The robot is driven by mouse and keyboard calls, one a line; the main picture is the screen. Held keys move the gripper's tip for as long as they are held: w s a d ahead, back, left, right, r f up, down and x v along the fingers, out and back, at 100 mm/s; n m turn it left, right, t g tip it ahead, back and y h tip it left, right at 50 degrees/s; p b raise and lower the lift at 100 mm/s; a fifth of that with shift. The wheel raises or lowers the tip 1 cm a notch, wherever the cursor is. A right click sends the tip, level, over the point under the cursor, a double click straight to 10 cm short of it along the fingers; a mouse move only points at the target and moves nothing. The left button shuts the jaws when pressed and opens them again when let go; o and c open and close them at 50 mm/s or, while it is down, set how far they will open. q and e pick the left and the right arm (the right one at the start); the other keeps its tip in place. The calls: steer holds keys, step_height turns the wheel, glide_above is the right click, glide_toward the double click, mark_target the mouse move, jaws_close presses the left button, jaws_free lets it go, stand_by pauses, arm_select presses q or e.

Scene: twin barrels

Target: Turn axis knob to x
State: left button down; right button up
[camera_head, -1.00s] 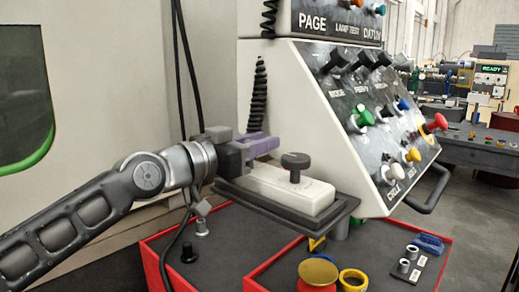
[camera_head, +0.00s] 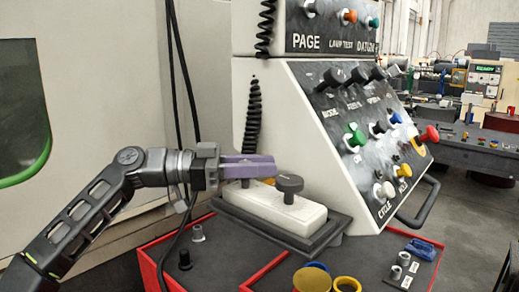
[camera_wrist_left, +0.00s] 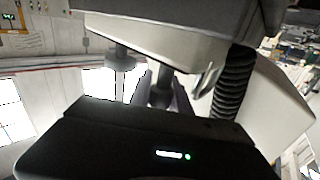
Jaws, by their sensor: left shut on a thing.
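A white box (camera_head: 265,208) with dark round knobs lies in a black tray. Its nearer knob (camera_head: 289,184) stands free, just right of my left gripper's fingertips. My left gripper (camera_head: 262,168) has purple fingers and reaches over the box's far end. It is shut on the other knob, whose short dark stem (camera_head: 245,183) shows below the fingers. The fingers hide that knob's top, and no axis mark is readable. In the left wrist view, the fingers flank a dark knob stem (camera_wrist_left: 160,85), with the box's underlit face (camera_wrist_left: 160,38) above. My right gripper is not in view.
A sloped control console (camera_head: 330,150) with coloured knobs stands close on the right. A black tray (camera_head: 330,236) surrounds the box. Red-edged bins (camera_head: 262,272) lie below, with yellow and blue parts. Cables hang behind the arm.

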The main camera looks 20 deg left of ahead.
arm_select(q)
steer(key=shift+s+m+g+h+p, duration=0.15)
steer(key=shift+m+g+h+p, duration=0.25)
steer(key=shift+m+g+p, duration=0.3)
steer(key=c, duration=1.2)
jaws_free()
steer(key=b+v, duration=0.1)
steer(key=v, duration=0.7)
steer(key=shift+d, duration=0.1)
